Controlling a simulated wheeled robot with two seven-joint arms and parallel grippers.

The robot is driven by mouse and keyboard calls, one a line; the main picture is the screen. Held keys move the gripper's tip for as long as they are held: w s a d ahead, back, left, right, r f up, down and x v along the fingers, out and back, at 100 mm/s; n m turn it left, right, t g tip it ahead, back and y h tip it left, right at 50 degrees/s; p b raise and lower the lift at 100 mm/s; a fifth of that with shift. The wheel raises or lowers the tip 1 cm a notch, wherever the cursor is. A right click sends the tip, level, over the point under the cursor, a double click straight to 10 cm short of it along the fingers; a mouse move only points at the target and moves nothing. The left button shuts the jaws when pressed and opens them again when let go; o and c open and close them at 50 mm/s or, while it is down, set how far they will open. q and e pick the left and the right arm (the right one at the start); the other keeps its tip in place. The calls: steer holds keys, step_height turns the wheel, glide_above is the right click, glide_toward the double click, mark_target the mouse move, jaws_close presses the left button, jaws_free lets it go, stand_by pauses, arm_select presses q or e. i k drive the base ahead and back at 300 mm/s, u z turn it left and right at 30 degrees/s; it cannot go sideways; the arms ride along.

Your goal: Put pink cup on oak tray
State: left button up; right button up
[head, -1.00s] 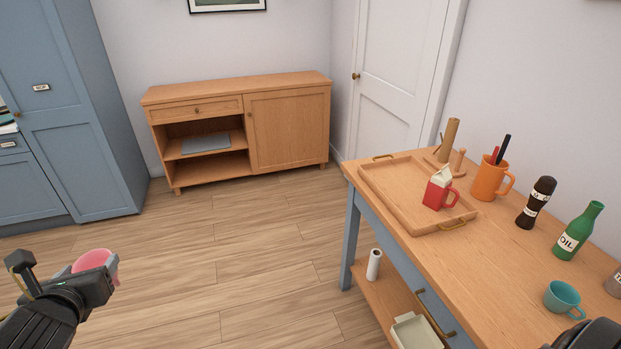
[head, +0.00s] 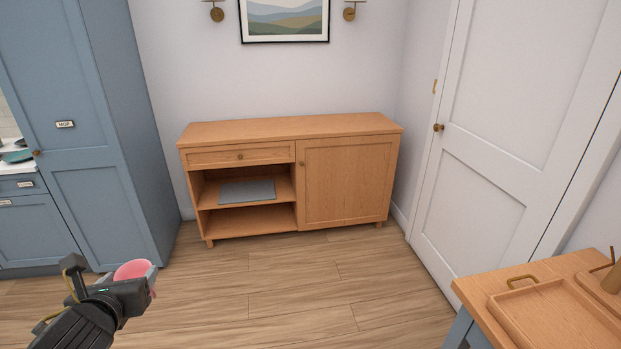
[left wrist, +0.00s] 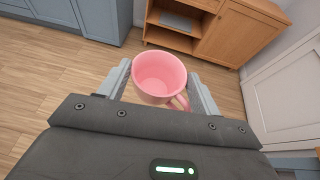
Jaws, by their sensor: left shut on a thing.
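The pink cup (left wrist: 160,75) is between the fingers of my left gripper in the left wrist view, upright with its handle toward the lower right. My left gripper (head: 133,278) is shut on the cup, and the cup's pink rim (head: 131,268) shows in the head view at the lower left, above the floor. The oak tray (head: 545,318) is on the wooden table at the lower right of the head view. My right gripper is not in view.
A wooden sideboard (head: 340,180) with open shelves and a grey mat (head: 247,191) stands against the back wall. A blue cabinet (head: 105,150) is at the left and a white door (head: 490,140) at the right. The wooden floor (head: 300,290) between is clear.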

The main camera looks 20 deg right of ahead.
mark_target(568, 320)
steer(key=i, duration=0.85)
steer(key=z, duration=3.85)
steer(key=i, duration=0.5)
steer(key=u, duration=0.05)
